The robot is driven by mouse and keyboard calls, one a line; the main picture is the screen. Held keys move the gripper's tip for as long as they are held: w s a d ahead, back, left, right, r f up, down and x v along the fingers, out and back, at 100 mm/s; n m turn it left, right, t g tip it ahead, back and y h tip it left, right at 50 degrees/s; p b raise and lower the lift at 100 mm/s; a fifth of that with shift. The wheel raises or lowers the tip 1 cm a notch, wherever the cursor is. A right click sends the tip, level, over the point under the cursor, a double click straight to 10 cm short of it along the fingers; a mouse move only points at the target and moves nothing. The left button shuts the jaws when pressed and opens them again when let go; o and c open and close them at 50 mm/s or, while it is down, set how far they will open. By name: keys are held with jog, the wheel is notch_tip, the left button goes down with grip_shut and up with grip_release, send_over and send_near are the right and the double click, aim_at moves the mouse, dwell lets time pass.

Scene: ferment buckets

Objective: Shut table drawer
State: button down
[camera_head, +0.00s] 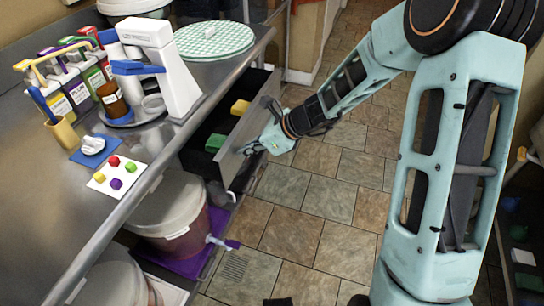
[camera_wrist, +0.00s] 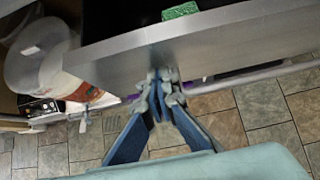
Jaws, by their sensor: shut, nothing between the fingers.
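The table drawer (camera_head: 243,146) is pulled out from under the steel table (camera_head: 60,215), its grey front panel facing the aisle and its inside dark. In the wrist view the closed fingertips (camera_wrist: 160,82) meet or nearly meet the lower part of the drawer front (camera_wrist: 215,45); exact contact is hard to tell. One green block (camera_wrist: 180,11) shows behind the panel's top edge.
Lidded buckets (camera_head: 180,210) stand below the table, one with a spigot (camera_head: 222,242) poking into the aisle; a bucket also shows in the wrist view (camera_wrist: 45,60). The tiled floor (camera_head: 310,190) is largely clear.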

jog(key=w+a, duration=0.1)
jog(key=a, duration=0.3)
jog(key=w+a+p, duration=0.1)
jog(key=a, duration=0.3)
jog(key=w+a+p, duration=0.1)
jog(key=w+a, duration=0.1)
jog(key=a, duration=0.2)
jog(key=shift+a, duration=0.15)
jog(key=shift+w+a+r, duration=0.1)
jog(key=shift+a+r, duration=0.05)
jog(key=shift+a, duration=0.05)
jog(key=shift+a+r, duration=0.1)
